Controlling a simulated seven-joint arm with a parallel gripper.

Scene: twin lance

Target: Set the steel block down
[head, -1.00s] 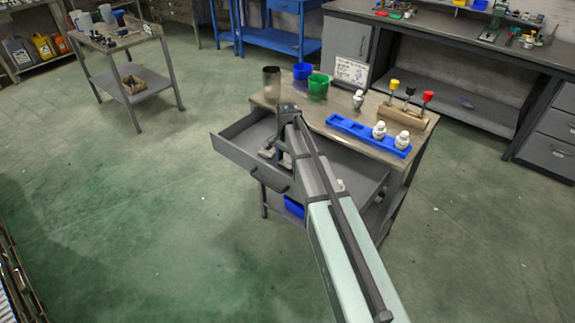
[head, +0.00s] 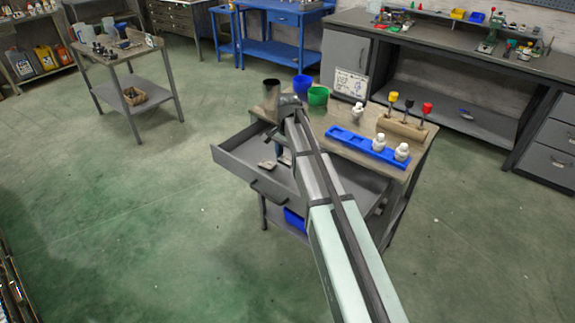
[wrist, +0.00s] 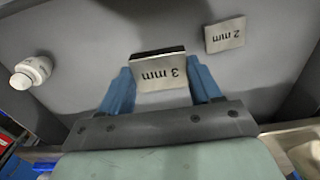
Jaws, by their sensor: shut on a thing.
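My gripper (wrist: 160,85) has its blue fingers shut on a pale steel block (wrist: 160,73) marked "3 mm", seen upside down in the wrist view with a dark edge on its far side. The block is over the floor of the open grey drawer (wrist: 100,40); I cannot tell whether it touches it. A second block (wrist: 225,35) marked "2 mm" lies flat in the drawer, apart from the held one. In the head view, my gripper (head: 281,147) reaches down into the open drawer (head: 235,168), and the arm hides much of it.
A white bottle-like piece (wrist: 31,72) lies in the drawer at the left of the wrist view. On the bench top stand a dark metal cup (head: 271,95), a green cup (head: 318,96), a blue cup (head: 302,86) and a blue tray (head: 345,138) with white pieces.

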